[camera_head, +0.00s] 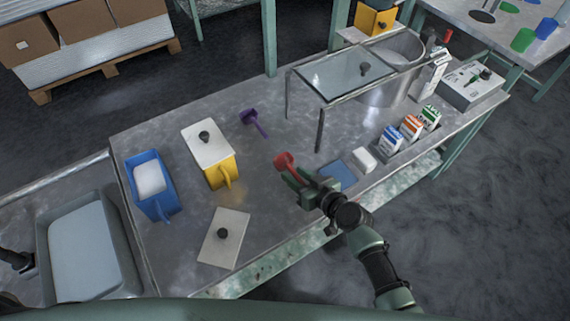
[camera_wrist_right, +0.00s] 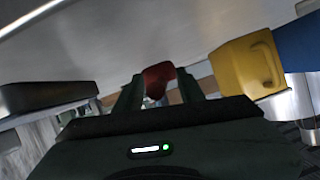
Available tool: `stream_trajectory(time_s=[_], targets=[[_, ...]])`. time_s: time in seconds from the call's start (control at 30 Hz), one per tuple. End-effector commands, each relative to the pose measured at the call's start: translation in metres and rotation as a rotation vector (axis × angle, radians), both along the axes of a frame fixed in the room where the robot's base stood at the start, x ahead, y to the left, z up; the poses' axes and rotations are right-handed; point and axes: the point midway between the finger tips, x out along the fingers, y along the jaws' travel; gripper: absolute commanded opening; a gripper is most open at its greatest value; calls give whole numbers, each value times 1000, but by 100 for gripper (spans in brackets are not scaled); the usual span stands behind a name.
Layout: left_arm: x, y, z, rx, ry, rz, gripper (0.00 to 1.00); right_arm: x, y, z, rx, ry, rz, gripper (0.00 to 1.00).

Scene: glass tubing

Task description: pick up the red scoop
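The red scoop (camera_head: 285,161) is on the metal table near its middle, its handle pointing toward my right gripper (camera_head: 293,182). My right gripper is at the handle end, with its fingers apart. In the right wrist view, the scoop's red bowl (camera_wrist_right: 158,77) shows just beyond and between the two fingertips (camera_wrist_right: 161,84). Most of the handle is hidden there, and I see no finger clearly closed on it. My left gripper is not in view.
A yellow container (camera_head: 210,155) with a white lid, a blue container (camera_head: 150,185) and a purple scoop (camera_head: 254,121) are to the left. A glass-topped stand (camera_head: 342,75) is behind. A blue pad (camera_head: 338,174), white block (camera_head: 363,159) and small cartons (camera_head: 410,127) are to the right.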

Motion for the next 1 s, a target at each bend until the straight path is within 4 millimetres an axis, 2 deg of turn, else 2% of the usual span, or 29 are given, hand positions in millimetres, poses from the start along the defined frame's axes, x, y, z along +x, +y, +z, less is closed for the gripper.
stream_trajectory(time_s=[0.03,0.1,0.17,0.47,0.67,0.87,1.0], targets=[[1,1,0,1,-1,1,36,0,0,0,0,0,0,33],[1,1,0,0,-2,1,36,0,0,0,0,0,0,14],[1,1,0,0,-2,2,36,0,0,0,0,0,0,0],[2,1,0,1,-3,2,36,0,0,1,1,-1,0,0],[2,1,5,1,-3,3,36,0,0,11,0,-2,0,0],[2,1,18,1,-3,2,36,1,0,45,2,-6,0,0],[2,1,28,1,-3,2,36,1,0,83,2,-7,0,0]])
